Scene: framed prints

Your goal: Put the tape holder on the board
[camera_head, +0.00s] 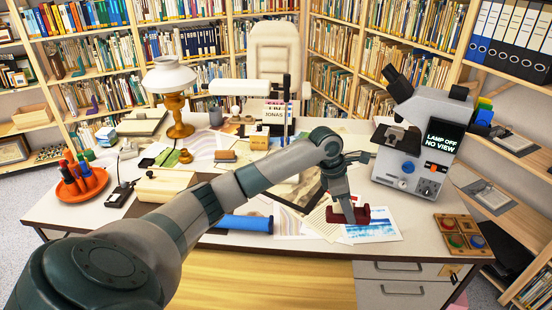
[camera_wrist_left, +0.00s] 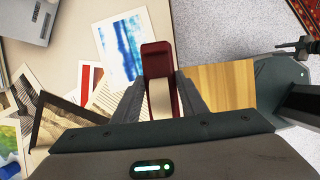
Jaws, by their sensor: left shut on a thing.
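The dark red tape holder (camera_head: 362,214) is at the front of the desk, over or on the printed sheets. It also shows in the wrist view (camera_wrist_left: 157,58), with a pale roll between its red sides. My left gripper (camera_head: 346,212) is shut on it from above, with one finger on each side in the wrist view (camera_wrist_left: 158,98). I cannot tell whether its base touches the sheets. A dark-edged flat piece (camera_head: 298,192), perhaps the board, lies left of the gripper, partly hidden by my arm. It also shows in the wrist view (camera_wrist_left: 58,125).
A microscope (camera_head: 412,150) stands at the right. A wooden tray with coloured knobs (camera_head: 462,236) lies at the front right. A blue print (camera_head: 372,228) lies by the holder. A blue roll (camera_head: 245,223), an orange pen tray (camera_head: 82,184) and a lamp (camera_head: 172,82) are to the left.

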